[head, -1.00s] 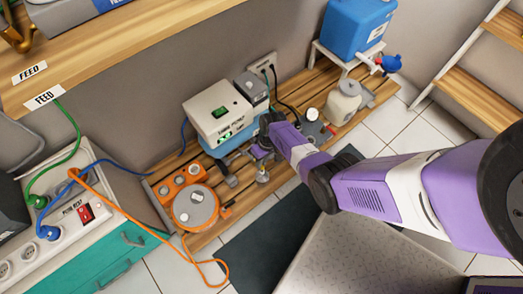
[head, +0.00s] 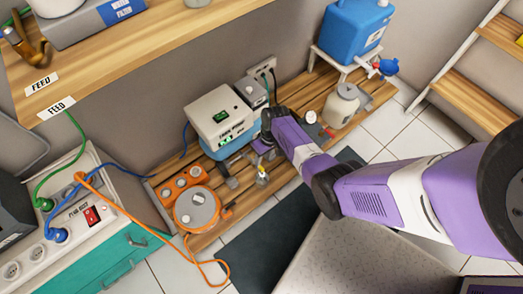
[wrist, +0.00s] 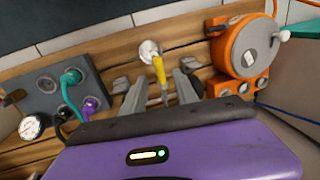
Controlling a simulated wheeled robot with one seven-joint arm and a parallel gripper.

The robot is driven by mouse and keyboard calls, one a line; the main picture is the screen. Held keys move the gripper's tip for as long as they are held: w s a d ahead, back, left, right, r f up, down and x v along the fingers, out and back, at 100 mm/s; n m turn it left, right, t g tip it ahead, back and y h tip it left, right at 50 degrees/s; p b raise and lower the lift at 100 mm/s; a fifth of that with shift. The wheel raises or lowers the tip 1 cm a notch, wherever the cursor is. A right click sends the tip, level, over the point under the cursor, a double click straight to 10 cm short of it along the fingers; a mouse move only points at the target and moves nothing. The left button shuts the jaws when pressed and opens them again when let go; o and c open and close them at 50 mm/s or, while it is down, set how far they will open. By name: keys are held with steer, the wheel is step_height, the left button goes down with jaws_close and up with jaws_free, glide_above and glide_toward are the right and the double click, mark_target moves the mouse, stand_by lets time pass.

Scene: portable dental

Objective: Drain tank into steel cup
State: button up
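My gripper (wrist: 157,82) is open in the wrist view, with a finger on each side of a yellow-handled metal stem (wrist: 159,69). I cannot tell whether the fingers touch it. A small round steel cup (wrist: 150,50) stands on the wooden slats just past the yellow handle. In the head view my gripper (head: 261,150) is beside the white boxed unit with a blue lower body (head: 228,145), probably the tank. The yellow part (head: 262,171) shows just below the gripper. The stem's join to the tank is hidden, as is the cup's inside.
An orange round device (head: 197,208) is left of the unit; it also shows in the wrist view (wrist: 243,50). A dark panel with plugs and a gauge (wrist: 45,88) lies on the other side. Cables hang at left.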

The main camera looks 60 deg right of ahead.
steer(key=shift+s+d+r+p, duration=0.1)
steer(key=shift+d+r+p, duration=0.1)
steer(key=shift+r, duration=0.45)
steer(key=shift+d+r+p, duration=0.1)
steer(key=shift+r+p, duration=0.05)
steer(key=shift+r, duration=0.45)
